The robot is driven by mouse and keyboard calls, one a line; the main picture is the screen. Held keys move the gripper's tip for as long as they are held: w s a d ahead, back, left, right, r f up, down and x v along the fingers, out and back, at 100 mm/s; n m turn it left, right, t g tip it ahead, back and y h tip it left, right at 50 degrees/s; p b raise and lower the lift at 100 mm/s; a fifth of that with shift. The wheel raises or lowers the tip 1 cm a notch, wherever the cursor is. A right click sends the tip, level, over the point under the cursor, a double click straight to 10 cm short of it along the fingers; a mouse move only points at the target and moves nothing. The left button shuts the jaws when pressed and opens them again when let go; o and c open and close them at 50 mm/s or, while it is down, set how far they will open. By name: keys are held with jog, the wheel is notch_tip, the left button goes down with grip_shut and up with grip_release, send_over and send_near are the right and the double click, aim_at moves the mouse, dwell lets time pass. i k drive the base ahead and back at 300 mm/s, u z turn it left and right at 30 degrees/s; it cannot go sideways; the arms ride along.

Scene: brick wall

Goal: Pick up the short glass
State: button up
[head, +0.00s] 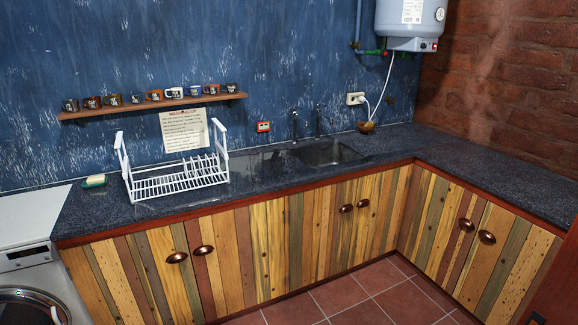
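I see no short glass in the head view. Several small mugs (153,95) stand in a row on a wooden wall shelf (220,99), but none of them reads as a glass. A small brown round object (366,127) sits on the counter by the wall, below the socket; it is too small to tell what it is. My gripper is not in view.
A dark stone counter (460,163) runs along the back and right, mostly bare at right. On it are a white dish rack (178,182), a soap dish (94,182) and a sink (328,153). A washing machine (27,270) stands at left. The tiled floor (365,295) is clear.

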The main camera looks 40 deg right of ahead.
aim_at(288, 157)
jog(key=i, duration=0.95)
jog(key=u, duration=0.05)
